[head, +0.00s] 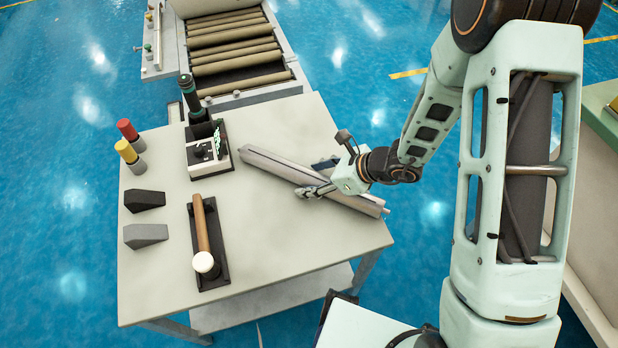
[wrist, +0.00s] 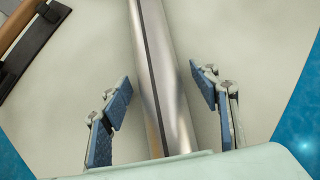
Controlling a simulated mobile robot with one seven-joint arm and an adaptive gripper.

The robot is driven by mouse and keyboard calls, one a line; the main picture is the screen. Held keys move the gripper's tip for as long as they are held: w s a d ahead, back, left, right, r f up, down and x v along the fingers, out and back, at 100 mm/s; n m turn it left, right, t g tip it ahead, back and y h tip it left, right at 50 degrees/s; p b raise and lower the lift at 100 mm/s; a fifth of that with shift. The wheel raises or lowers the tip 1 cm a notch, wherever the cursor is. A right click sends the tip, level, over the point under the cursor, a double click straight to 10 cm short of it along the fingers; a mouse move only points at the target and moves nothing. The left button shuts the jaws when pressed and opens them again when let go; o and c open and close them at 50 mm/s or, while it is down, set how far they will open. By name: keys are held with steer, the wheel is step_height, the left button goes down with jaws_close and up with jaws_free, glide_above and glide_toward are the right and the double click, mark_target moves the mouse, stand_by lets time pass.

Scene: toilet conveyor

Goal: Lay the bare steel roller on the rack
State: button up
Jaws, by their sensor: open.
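The bare steel roller (head: 275,166) lies slantwise on the right part of the pale table. In the wrist view the shiny steel roller (wrist: 162,75) runs from the top edge down between my fingers. My gripper (head: 315,178) is open over the roller's middle, one finger to each side. In the wrist view a gap shows between each finger of my gripper (wrist: 160,98) and the steel. My gripper covers part of the roller in the head view. I cannot tell for sure which fixture is the rack.
A roller conveyor (head: 238,60) lies behind. The front right is clear.

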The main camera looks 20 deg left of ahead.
jaws_close()
stand_by(0.3)
steer(key=shift+w+a+r, duration=0.1)
steer(key=shift+r, duration=0.1)
